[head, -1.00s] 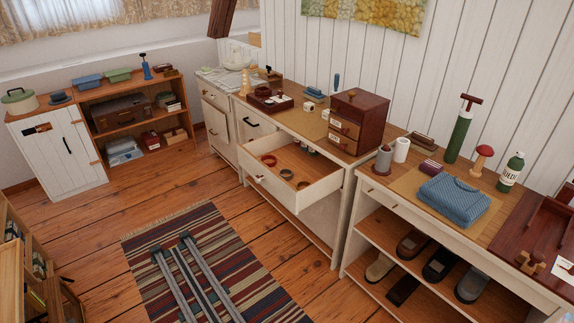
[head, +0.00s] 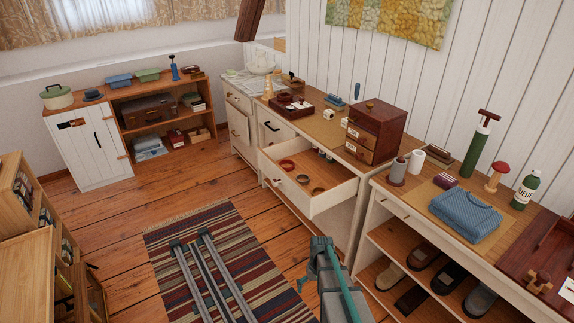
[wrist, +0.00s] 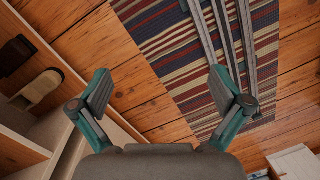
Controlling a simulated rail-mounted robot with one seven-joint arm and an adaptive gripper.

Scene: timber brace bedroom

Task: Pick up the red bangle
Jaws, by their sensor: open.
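The red bangle (head: 287,165) lies flat inside the open drawer (head: 322,202) of the cream dresser, toward the drawer's far left part. Two brownish bangles lie near it in the drawer, one in the middle (head: 303,179) and one closer to the front (head: 318,190). My gripper (head: 313,262) is in front of the drawer, below and to the right of the bangle in the head view. In the wrist view my gripper (wrist: 160,88) has its two fingers wide apart with nothing between them. The wrist view does not show the bangle.
The striped rug (head: 225,255) and floor lie below my gripper. A dark red box with small drawers (head: 376,131) stands on the dresser top, right of the open drawer. The shoe bench (head: 395,215) with a folded blue cloth (head: 465,215) on top is at the right.

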